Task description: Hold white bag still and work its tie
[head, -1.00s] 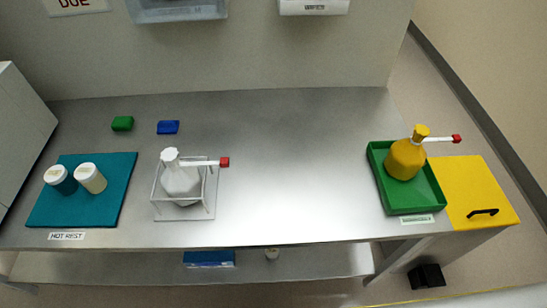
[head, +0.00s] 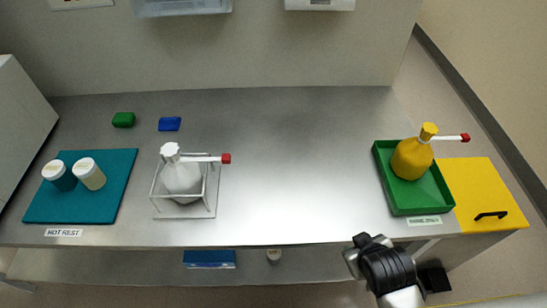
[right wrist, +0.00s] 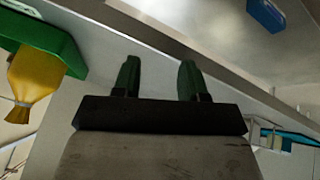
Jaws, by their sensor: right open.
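The white bag (head: 183,181) stands upright in a clear-sided wire frame (head: 157,207) on the left part of the metal bench. Its neck is gathered at the top, and a white tie (head: 200,159) with a red end (head: 226,159) sticks out to the right. My right gripper (head: 366,240) is at the bench's front edge, well to the right of the white bag and touching nothing that I can see. In the right wrist view its two dark green fingers (right wrist: 158,80) are apart with nothing between them. My left gripper is in neither view.
A yellow bag (head: 411,159) with a red-ended tie stands in a green tray (head: 400,209) at right, beside a yellow lid panel (head: 487,190). Two jars sit on a teal mat (head: 85,210) at left. Green (head: 123,120) and blue (head: 169,125) blocks lie behind. The bench middle is clear.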

